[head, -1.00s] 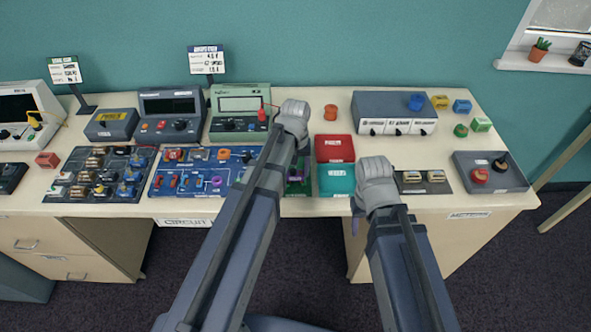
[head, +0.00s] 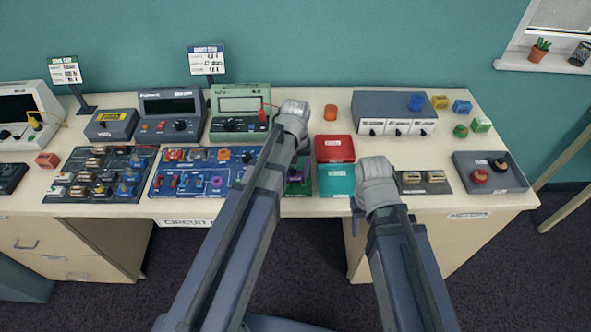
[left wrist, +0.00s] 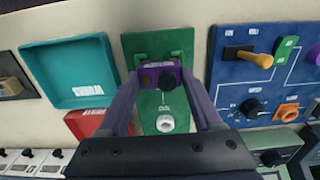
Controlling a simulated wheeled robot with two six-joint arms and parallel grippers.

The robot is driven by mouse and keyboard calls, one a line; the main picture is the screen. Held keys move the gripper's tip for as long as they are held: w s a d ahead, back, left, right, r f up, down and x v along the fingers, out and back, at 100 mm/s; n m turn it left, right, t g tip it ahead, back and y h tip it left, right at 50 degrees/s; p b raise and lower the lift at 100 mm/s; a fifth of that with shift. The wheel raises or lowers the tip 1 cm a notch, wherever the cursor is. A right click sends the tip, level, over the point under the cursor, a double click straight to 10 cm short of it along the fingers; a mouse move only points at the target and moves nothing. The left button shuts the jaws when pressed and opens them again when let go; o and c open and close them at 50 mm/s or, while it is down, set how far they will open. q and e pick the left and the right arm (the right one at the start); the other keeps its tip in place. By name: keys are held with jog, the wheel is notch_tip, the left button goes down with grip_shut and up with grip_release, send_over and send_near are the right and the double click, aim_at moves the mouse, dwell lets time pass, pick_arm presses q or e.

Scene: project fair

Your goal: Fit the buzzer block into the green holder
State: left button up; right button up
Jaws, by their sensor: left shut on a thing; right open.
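The buzzer block (left wrist: 161,77) is purple with a black round face. My left gripper (left wrist: 160,82) is shut on it, with a finger on each side in the left wrist view. The block is over the upper part of the green holder (left wrist: 158,44), beside its raised green edges. I cannot tell whether it is seated or just above. A white knob and a small label show on the green board below the block. In the head view my left arm hides most of the green holder (head: 298,188). My right gripper (head: 357,210) is open near the table's front edge.
A teal tray (head: 336,194) and a red tray (head: 335,160) stand right of the green holder. A blue circuit panel (head: 205,187) adjoins it on the left. A green meter (head: 240,91) stands behind. A grey tray (head: 520,181) is at the far right.

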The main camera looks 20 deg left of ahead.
pick_arm(q)
jog(key=shift+f+b, duration=0.7)
dwell(1.0)
jog(key=o, duration=1.4)
jog(key=shift+r, duration=0.15)
jog(key=shift+r+p, duration=3.9)
jog(key=shift+p, duration=0.15)
jog(key=s+d+m, duration=0.2)
jog(key=s+d, duration=0.1)
jog(key=s, duration=0.1)
jog(key=s+d+f+m+b, duration=0.1)
jog(key=s+d+m, duration=0.1)
jog(key=s+d, duration=0.2)
jog(key=s+d+f+m+y+b, duration=0.1)
jog(key=s+d+m, duration=0.2)
jog(key=s, duration=0.3)
jog(key=shift+s+d, duration=0.2)
jog(key=shift+d, duration=0.05)
